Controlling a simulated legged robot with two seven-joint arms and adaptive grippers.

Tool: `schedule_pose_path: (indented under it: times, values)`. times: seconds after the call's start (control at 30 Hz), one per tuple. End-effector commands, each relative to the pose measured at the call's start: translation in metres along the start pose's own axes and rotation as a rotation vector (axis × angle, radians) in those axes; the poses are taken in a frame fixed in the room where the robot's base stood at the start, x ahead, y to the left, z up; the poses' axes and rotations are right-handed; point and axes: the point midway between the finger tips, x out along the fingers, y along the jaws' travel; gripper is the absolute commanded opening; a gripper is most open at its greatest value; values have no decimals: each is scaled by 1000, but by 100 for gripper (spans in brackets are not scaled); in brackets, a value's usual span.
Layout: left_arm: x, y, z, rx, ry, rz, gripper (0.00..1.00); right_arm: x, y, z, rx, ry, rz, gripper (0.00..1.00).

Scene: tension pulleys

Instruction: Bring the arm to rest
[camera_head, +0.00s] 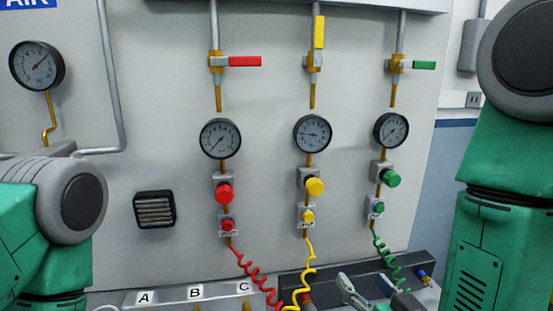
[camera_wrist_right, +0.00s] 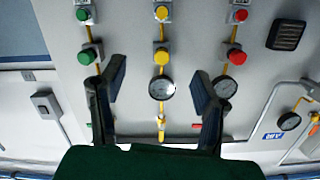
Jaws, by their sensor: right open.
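My right gripper (camera_head: 368,289) shows at the bottom right of the head view, low in front of the panel. In the right wrist view my right gripper (camera_wrist_right: 160,84) has its two dark fingers spread wide with nothing between them. That view shows the panel upside down, with the yellow line's gauge (camera_wrist_right: 162,88) behind the gap. The fingers appear apart from the panel. My left arm comes in at the left edge of the head view; its gripper is out of the frame.
The upright panel (camera_head: 160,100) carries a red valve handle (camera_head: 245,62) and green valve handle (camera_head: 425,65) lying sideways, and a yellow one (camera_head: 319,32) upright. Coiled red (camera_head: 255,272), yellow (camera_head: 306,265) and green (camera_head: 387,255) hoses hang below. A labelled block (camera_head: 170,297) lies at the bottom.

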Motion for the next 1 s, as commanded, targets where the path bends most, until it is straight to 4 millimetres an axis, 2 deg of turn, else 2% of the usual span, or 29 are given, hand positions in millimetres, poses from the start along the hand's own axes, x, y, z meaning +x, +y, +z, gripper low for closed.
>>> schedule_pose_path:
  times: [0.27,0.37,0.47,0.57,0.6,0.7,0.83,0.9,1.0]
  values:
    - [21,0,1,0,1,0,40,-9,33,81,-20,-212,51,57]
    - [31,0,2,0,0,0,40,-16,50,122,-30,-325,77,57]
    - [44,0,2,0,0,0,40,-30,71,175,-41,-475,110,57]
    - [61,1,3,0,0,0,40,-57,99,240,-55,-671,149,57]
    - [68,1,4,0,0,0,40,-71,110,266,-59,-754,164,57]
    - [84,1,4,0,0,0,40,-111,135,321,-68,-953,200,57]
    - [98,1,5,0,0,0,40,-160,158,370,-76,-1166,233,57]
    - [103,1,6,0,0,0,40,-181,166,386,-77,-1248,247,57]
    - [107,1,6,0,0,0,40,-200,173,398,-78,-1322,257,57]
